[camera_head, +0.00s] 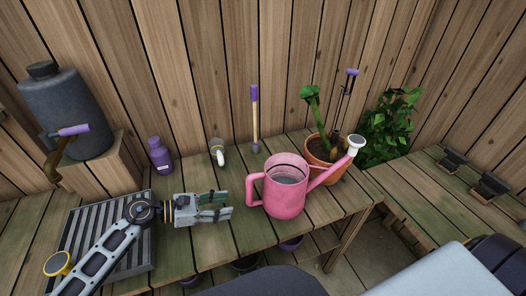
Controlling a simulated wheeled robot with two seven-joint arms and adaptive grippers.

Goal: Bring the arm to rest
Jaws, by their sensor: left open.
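My left arm reaches in from the lower left over the wooden bench. My left gripper (229,205) is open and empty, with its fingers pointing right. It is just left of the pink watering can (284,196), near the can's handle, with a small gap that I cannot judge exactly. The can stands upright on the bench, its spout pointing right toward a white rose head. My right gripper is not in view; a pale and dark arm part of mine shows at the lower right.
The bench (330,208) also holds a terracotta pot (323,150) with a green plant, a purple bottle (158,156), a small white-and-grey item (217,152) and a slatted grey tray (85,215) under my arm. A grey tank (68,110) stands left. A second bench (425,190) is at right.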

